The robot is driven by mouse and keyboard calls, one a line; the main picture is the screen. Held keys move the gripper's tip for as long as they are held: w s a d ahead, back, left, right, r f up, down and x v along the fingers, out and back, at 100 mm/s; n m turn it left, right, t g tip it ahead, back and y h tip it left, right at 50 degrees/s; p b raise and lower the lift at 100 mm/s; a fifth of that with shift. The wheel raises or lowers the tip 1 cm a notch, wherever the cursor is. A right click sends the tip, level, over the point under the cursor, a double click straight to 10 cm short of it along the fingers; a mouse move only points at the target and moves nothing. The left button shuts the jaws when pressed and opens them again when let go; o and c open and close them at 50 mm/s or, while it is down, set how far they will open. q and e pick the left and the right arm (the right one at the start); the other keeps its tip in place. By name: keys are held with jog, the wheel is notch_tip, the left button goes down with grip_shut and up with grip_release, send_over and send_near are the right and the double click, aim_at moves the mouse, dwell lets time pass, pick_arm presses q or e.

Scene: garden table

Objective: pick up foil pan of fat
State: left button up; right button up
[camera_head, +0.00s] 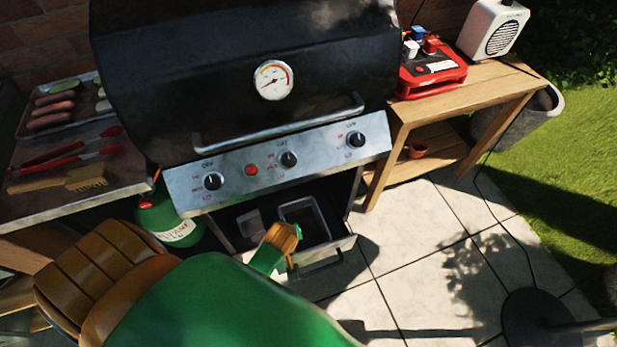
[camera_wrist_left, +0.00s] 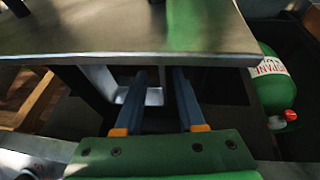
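A pan with a light silver rim and dark inside (camera_head: 322,214), apparently the foil pan of fat, sits in the pulled-out drawer under the grill in the head view. My green left arm reaches up from the bottom, and my left gripper (camera_head: 284,240) is at the drawer's front, just left of and below the pan. In the left wrist view the two blue-grey fingers of my left gripper (camera_wrist_left: 158,74) stand apart with nothing visibly clamped. A pale grey surface (camera_wrist_left: 154,96) shows between and beyond them; I cannot tell whether it is the pan. My right gripper is not in view.
The grill's control panel (camera_head: 231,172) overhangs the drawer. A green gas bottle (camera_head: 165,222) stands left of it. A side shelf holds red tongs (camera_head: 63,155) and a brush (camera_head: 75,178). A wooden table (camera_head: 470,82) stands right. Paving (camera_head: 435,285) at right is mostly clear.

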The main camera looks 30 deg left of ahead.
aim_at(304, 226)
pick_arm(q)
jog(key=b+x, duration=0.1)
jog(key=x, duration=0.2)
jog(key=shift+s+a+f, duration=0.1)
jog(key=shift+a+f, duration=0.05)
jog(key=shift+f, duration=0.05)
jog(key=shift+c, duration=0.2)
grip_shut()
dwell(1.0)
